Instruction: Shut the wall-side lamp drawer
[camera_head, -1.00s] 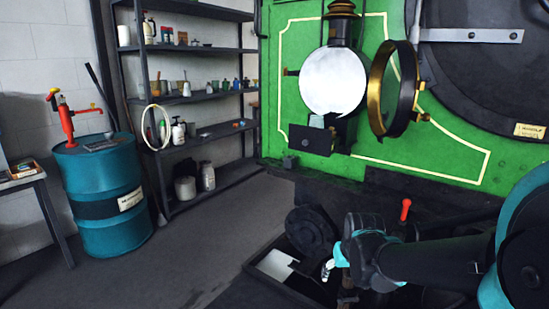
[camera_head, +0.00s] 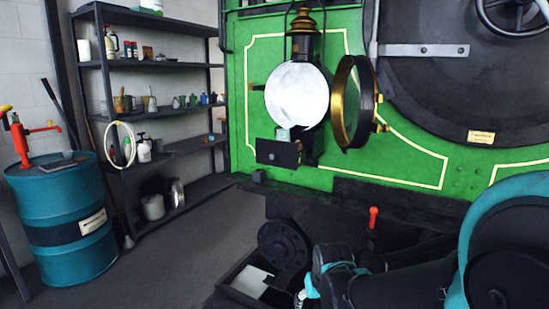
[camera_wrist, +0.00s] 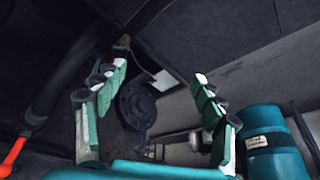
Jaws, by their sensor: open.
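The lamp (camera_head: 297,95) hangs on the green front of the engine in the head view, with its round glass door (camera_head: 354,100) swung open to the right. Below it is the lamp drawer (camera_head: 278,153), a dark box with a small pale knob; it sticks out from the lamp's base. Something pale blue-green shows just above the drawer. My gripper is low in the head view, partly cut off by the bottom edge, well below the drawer. In the wrist view my gripper (camera_wrist: 160,73) is open and empty, its green-padded fingers wide apart. The drawer is not recognisable there.
A black round buffer (camera_head: 284,245) stands close left of my arm, and a red-topped lever (camera_head: 373,217) behind it. An open dark box (camera_head: 250,282) lies below. A teal barrel (camera_head: 62,215) and loaded shelves (camera_head: 150,64) stand left. Bare floor lies between.

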